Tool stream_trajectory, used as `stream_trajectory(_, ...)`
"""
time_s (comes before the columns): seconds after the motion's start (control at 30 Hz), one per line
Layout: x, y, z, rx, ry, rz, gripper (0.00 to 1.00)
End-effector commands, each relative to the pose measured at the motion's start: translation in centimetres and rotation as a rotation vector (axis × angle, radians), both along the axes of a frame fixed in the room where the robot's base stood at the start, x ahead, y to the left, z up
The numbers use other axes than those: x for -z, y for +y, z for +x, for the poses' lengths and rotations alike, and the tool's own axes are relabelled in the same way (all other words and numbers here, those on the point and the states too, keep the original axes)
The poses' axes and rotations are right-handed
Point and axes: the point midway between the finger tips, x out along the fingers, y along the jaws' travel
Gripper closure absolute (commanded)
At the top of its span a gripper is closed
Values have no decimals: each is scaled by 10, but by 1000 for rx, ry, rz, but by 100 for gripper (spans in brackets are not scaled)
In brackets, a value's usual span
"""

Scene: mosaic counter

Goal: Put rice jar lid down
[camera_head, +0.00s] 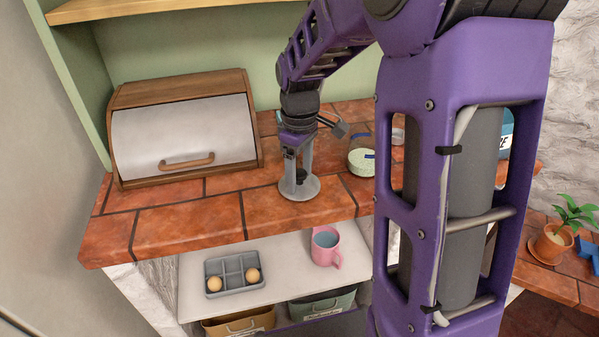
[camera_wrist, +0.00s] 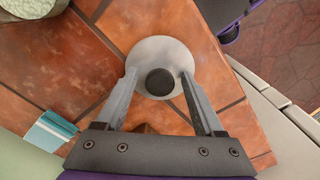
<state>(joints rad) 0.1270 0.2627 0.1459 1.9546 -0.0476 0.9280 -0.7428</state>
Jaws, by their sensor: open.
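The lid (camera_head: 312,190) is a round grey disc lying flat on the terracotta-tiled counter near its front edge. In the wrist view, the lid (camera_wrist: 150,50) shows its dark round knob in the middle. My gripper (camera_head: 297,176) points straight down over the lid. In the wrist view, my gripper (camera_wrist: 159,76) is open, with one finger on each side of the knob and gaps between. An open round container with pale, grainy contents (camera_wrist: 28,5) shows at the top left there; I cannot tell whether it is the rice jar.
A wooden bread box (camera_head: 185,130) stands on the counter at left. A round pale container (camera_head: 361,162) is right of my gripper. Below, a shelf holds a pink mug (camera_head: 326,248) and a grey divided tray (camera_head: 234,274). A teal-and-white object (camera_wrist: 50,130) lies left of my fingers.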

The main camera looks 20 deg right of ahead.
Motion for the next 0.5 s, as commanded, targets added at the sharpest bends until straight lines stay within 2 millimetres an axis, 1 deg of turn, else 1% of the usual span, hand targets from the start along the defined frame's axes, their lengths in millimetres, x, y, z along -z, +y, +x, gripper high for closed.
stream_trajectory(0.17, -22, 0, 1, 0, -4, 0, 30)
stream_trajectory(0.4, -75, 0, 1, 0, -5, -1, 30)
stream_trajectory(0.5, -95, 0, 1, 0, -4, 0, 30)
